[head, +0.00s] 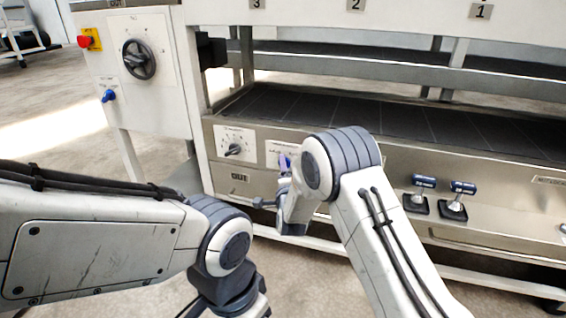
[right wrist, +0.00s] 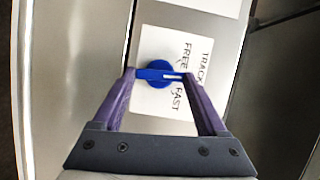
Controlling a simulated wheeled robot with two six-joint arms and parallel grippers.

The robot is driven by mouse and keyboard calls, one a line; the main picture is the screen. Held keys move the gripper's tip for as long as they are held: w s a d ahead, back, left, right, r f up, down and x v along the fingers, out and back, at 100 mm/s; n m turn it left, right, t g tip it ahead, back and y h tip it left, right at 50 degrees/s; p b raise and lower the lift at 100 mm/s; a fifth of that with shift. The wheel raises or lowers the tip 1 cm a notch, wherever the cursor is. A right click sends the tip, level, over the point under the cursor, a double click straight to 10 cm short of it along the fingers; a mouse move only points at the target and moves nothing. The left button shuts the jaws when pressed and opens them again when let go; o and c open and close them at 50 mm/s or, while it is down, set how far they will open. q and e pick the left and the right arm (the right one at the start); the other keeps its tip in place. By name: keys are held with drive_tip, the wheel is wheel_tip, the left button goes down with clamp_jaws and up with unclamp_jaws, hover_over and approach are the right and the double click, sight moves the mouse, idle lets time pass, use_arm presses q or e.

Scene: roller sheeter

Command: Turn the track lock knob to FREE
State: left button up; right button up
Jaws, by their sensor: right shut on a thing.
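The track lock knob (right wrist: 158,73) is a blue round knob with a bar across it and a white mark at the bar's right end. It sits on a white label reading TRACK, FREE and FAST. In the right wrist view the mark points right, between FREE above and FAST below. My right gripper (right wrist: 159,76) is shut on the bar, one fingertip at each end. In the head view a bit of blue at the knob (head: 284,161) shows beside my right arm, which hides most of the label. My left arm is at the lower left, its fingertips out of frame.
A dark selector knob (head: 233,150) is left of the track lock label on the same panel. Two blue-topped levers (head: 423,182) stand further right. A handwheel (head: 139,60), a red stop button (head: 84,41) and a small blue knob (head: 108,95) are on the left cabinet.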

drive_tip(key=shift+a+r+n+g+h+p, duration=0.15)
drive_tip(key=shift+n+g+h+p, duration=0.45)
drive_tip(key=shift+n+p, duration=1.2)
drive_tip(key=shift+d+r+n+g+h+p, duration=0.25)
drive_tip(key=shift+n+g+p, duration=0.8)
drive_tip(key=shift+p, duration=1.25)
drive_tip(key=shift+a+f+n+t, duration=0.15)
drive_tip(key=shift+a+n+t, duration=0.1)
drive_tip(key=shift+n, duration=0.1)
drive_tip(key=o, duration=1.3)
